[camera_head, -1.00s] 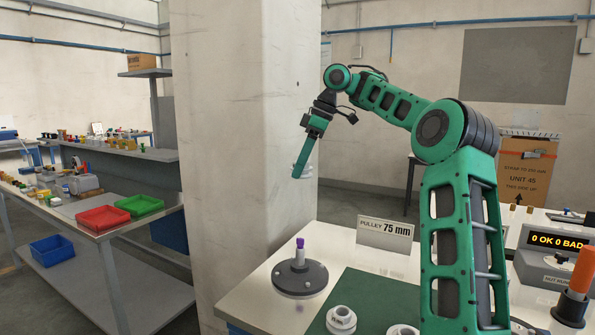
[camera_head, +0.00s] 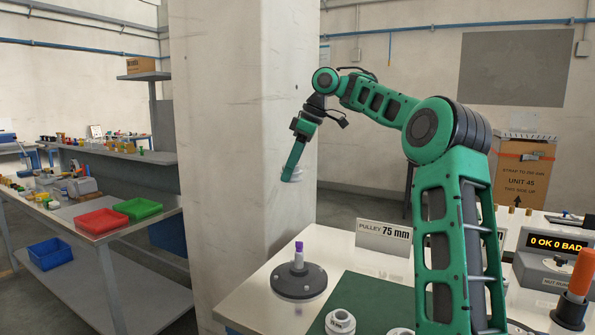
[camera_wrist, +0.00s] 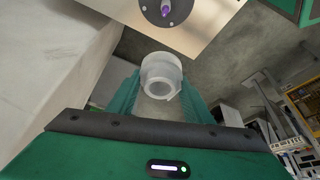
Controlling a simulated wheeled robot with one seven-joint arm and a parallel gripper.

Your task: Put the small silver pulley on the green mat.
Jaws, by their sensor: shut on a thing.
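My gripper (camera_head: 290,174) hangs in front of the pale pillar, above and beyond the bench's left end. It is shut on a pale silver-white pulley (camera_wrist: 161,70), a short stepped ring with a hole, held between the green fingers in the wrist view. In the head view only part of this pulley (camera_head: 298,173) shows beside the fingertips. The green mat (camera_head: 378,297) lies on the bench, well below and to the right of my gripper. Two other pale pulleys, one at the left (camera_head: 340,321) and one cut by the lower edge (camera_head: 400,331), are at the mat's front.
A dark round base with a purple-tipped post (camera_head: 298,280) stands left of the mat. A "PULLEY 75 mm" sign (camera_head: 384,237) stands behind it. The pillar (camera_head: 230,130) rises close behind my gripper. A counter box (camera_head: 553,262) and an orange-handled tool (camera_head: 580,275) are at right.

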